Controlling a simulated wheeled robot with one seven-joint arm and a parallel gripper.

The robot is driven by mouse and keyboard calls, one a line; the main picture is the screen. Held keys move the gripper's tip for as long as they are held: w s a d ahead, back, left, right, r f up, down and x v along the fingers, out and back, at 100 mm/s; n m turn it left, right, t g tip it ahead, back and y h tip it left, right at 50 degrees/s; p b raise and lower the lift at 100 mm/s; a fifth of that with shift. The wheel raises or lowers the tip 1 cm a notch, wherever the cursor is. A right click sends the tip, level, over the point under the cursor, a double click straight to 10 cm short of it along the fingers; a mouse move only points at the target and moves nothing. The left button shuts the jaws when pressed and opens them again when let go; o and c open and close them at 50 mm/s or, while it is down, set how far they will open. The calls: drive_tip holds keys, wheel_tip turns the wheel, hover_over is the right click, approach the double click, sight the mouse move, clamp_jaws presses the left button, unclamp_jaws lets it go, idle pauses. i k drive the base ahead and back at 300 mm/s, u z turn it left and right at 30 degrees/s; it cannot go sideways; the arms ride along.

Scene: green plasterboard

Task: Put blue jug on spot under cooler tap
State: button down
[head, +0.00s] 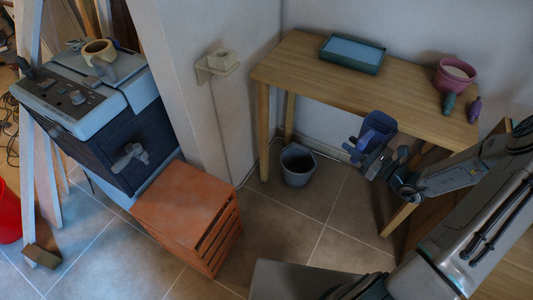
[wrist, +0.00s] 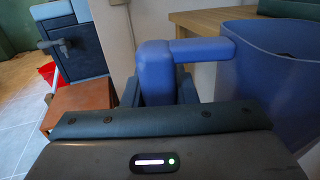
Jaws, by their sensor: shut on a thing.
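The blue jug (head: 379,127) is in my gripper (head: 367,152), held up in front of the table. In the wrist view the jug (wrist: 275,75) fills the right side, and its handle (wrist: 155,68) stands between the two fingers of my gripper (wrist: 158,93), which is shut on it. The cooler (head: 112,140) is at the left, dark blue with a pale top. Its grey tap (head: 130,156) sticks out of the front, above the orange slatted crate (head: 185,200). The crate's top looks bare. The wrist view shows the cooler (wrist: 80,65) and crate (wrist: 65,98) far off.
The wooden table (head: 300,68) holds a green tray (head: 352,54), a pink pot (head: 455,75) and two small items. A grey bucket (head: 298,167) stands on the floor. A wall shelf (head: 217,70) juts out. Tiled floor lies open between the crate and my arm.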

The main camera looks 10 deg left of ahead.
sight(158, 194)
drive_tip(key=k, duration=0.5)
drive_tip(key=z, duration=2.35)
drive_tip(key=k, duration=2.1)
drive_tip(key=u, duration=2.6)
